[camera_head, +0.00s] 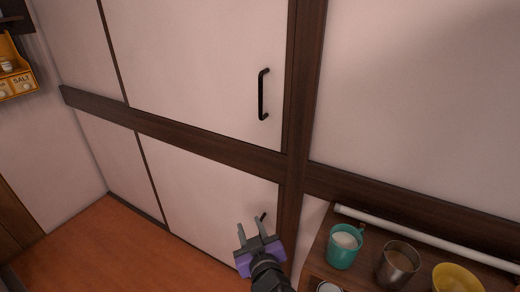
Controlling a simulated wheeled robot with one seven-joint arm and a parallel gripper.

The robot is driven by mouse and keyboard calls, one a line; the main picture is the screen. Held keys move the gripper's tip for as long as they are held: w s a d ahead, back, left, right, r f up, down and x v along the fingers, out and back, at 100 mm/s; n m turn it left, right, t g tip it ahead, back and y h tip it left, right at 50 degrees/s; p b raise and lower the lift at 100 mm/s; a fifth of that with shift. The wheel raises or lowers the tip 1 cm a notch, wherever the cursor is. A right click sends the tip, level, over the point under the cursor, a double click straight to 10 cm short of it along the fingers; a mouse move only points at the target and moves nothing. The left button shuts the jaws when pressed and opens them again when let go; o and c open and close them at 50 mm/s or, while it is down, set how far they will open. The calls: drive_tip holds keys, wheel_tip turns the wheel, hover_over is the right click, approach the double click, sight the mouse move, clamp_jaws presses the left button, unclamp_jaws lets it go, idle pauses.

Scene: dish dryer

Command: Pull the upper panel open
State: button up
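The upper panel (195,65) is a large pale panel in a dark wood frame, at the upper middle of the head view. It looks closed, flush with the frame. Its black vertical bar handle (263,95) is near its right edge. My gripper (252,227) is at the lower middle of the view, in front of the lower panel (195,185). Its two grey fingers are spread apart with nothing seen between them. It appears well below the upper handle and apart from it. A small dark handle end on the lower panel shows just above my gripper, mostly hidden.
At the lower right, a wooden shelf (318,262) holds a teal mug (343,247), a metal cup (397,264) and a yellow bowl (456,279). A white tube (420,236) runs along its back. Orange floor (120,250) is clear at left. A salt rack (14,75) hangs far left.

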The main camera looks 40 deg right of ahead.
drive_tip(key=w+d+r+m+g+h+p, duration=0.1)
drive_tip(key=w+d+r+m+h, duration=0.4)
drive_tip(key=w+r, duration=0.55)
drive_tip(key=m+g+h+p, duration=0.1)
drive_tip(key=m+g+h, duration=0.3)
approach(260, 99)
drive_tip(key=x, duration=0.4)
drive_tip(key=p+x, duration=0.1)
drive_tip(key=x, duration=0.5)
drive_tip(key=shift+w+d+p, duration=0.2)
drive_tip(key=shift+d+p, duration=0.1)
drive_tip(key=shift+p, duration=0.05)
clamp_jaws()
